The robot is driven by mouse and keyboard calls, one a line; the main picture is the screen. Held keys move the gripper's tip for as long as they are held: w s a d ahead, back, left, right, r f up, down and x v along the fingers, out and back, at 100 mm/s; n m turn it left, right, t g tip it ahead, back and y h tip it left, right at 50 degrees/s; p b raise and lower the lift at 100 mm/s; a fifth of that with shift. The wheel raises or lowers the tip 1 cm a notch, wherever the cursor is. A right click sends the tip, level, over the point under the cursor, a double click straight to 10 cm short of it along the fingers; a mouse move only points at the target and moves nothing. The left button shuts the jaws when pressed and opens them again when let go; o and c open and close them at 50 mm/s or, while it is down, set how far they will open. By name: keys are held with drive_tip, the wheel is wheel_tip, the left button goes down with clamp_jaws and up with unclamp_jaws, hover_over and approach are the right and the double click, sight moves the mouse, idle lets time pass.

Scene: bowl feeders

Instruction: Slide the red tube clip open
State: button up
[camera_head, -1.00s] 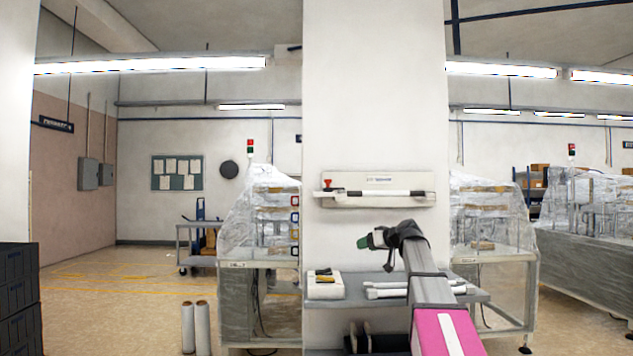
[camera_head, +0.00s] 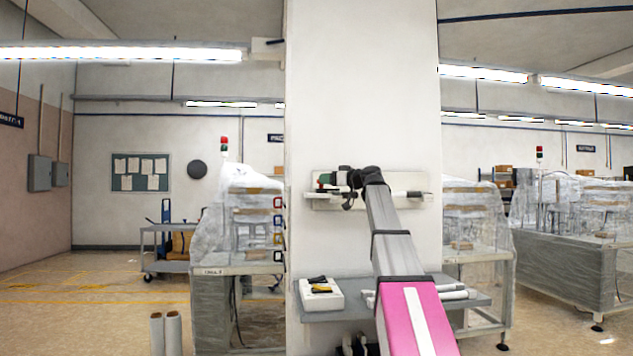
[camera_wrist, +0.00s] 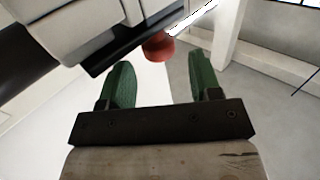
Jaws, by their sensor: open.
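The red tube clip (camera_wrist: 158,46) shows in the wrist view as a rounded red piece, just beyond and between the green fingertips. My gripper (camera_wrist: 160,68) is open, with a finger on each side below the clip; I cannot tell whether either finger touches it. In the head view my gripper (camera_head: 324,181) is in front of the left end of the white wall panel (camera_head: 400,181) and hides the clip there. A white tube (camera_head: 400,195) runs along the panel to the right, partly behind my arm.
A grey shelf (camera_head: 345,314) below the panel holds a white block with dark and yellow items (camera_head: 321,295) and white tubes (camera_head: 455,293). The panel hangs on a white pillar (camera_head: 360,90). Plastic-wrapped machines (camera_head: 240,225) stand at both sides.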

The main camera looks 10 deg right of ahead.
drive_tip(key=x, duration=0.5)
drive_tip(key=shift+w+a, duration=0.25)
drive_tip(key=shift+w, duration=0.05)
clamp_jaws()
drive_tip(key=shift+a, duration=2.15)
unclamp_jaws()
drive_tip(key=shift+a, duration=0.15)
